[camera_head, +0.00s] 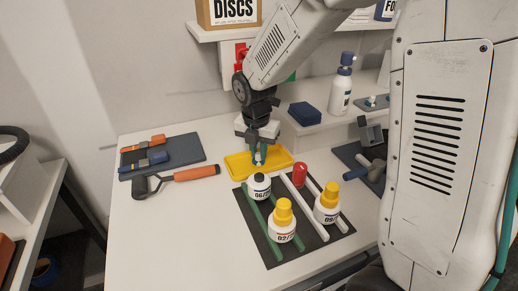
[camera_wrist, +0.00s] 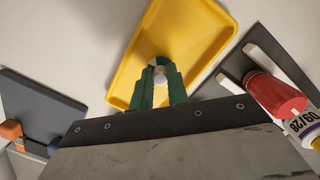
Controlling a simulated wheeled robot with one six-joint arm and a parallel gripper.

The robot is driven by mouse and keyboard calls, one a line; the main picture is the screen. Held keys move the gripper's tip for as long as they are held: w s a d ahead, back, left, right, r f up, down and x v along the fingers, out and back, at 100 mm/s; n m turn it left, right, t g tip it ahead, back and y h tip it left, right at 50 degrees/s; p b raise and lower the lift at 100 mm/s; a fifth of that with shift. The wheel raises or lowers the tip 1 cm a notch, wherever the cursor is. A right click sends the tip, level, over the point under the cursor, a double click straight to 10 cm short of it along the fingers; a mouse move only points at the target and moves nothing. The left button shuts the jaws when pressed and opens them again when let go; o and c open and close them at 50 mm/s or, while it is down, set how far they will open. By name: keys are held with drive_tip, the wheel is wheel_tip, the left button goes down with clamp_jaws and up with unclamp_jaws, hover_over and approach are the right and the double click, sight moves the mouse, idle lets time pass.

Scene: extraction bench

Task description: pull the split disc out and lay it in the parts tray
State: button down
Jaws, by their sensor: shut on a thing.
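My gripper (camera_head: 259,156) points down over the yellow parts tray (camera_head: 281,157), low near its floor. In the wrist view the green fingers of my gripper (camera_wrist: 160,82) are shut on a small pale grey round piece, which looks like the split disc (camera_wrist: 161,73). The fingers cover most of the piece, so I cannot see a split. The tray (camera_wrist: 205,35) shows no other thing in it. I cannot tell whether the piece touches the tray floor.
A blue block (camera_head: 305,113) sits behind.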

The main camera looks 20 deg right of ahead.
drive_tip(key=shift+f, duration=0.1)
drive_tip(key=c, duration=1.3)
unclamp_jaws()
drive_tip(key=r, duration=0.7)
drive_tip(key=shift+s+a+r, duration=0.35)
